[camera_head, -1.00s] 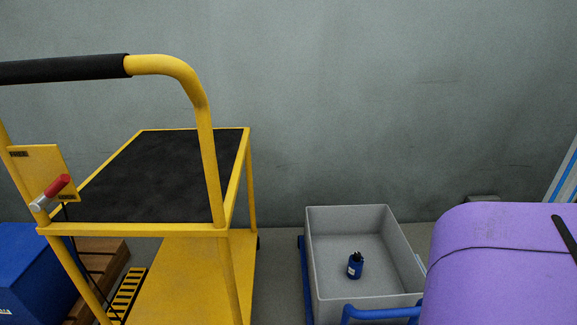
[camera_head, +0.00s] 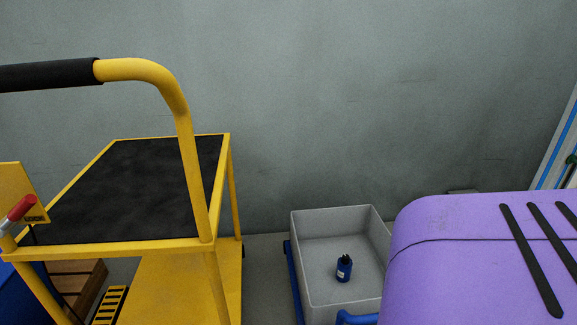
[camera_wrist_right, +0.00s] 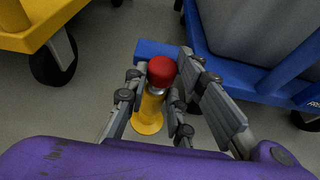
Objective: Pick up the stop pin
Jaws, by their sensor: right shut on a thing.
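The stop pin (camera_wrist_right: 161,72), a yellow post with a rounded red head, shows in the right wrist view. My right gripper (camera_wrist_right: 158,88) is shut on it, with fingers on both sides of the post. A yellow round flange (camera_wrist_right: 147,123) is at the pin's lower end. I cannot tell whether the flange touches anything beneath. Neither gripper shows in the head view, and my left gripper is in no view.
A yellow cart (camera_head: 120,248) with a black top stands at left, carrying a red-handled lever (camera_head: 16,212). A grey bin (camera_head: 314,295) on a blue frame (camera_wrist_right: 270,82) holds a small blue object (camera_head: 344,269). Floor shows between cart and bin.

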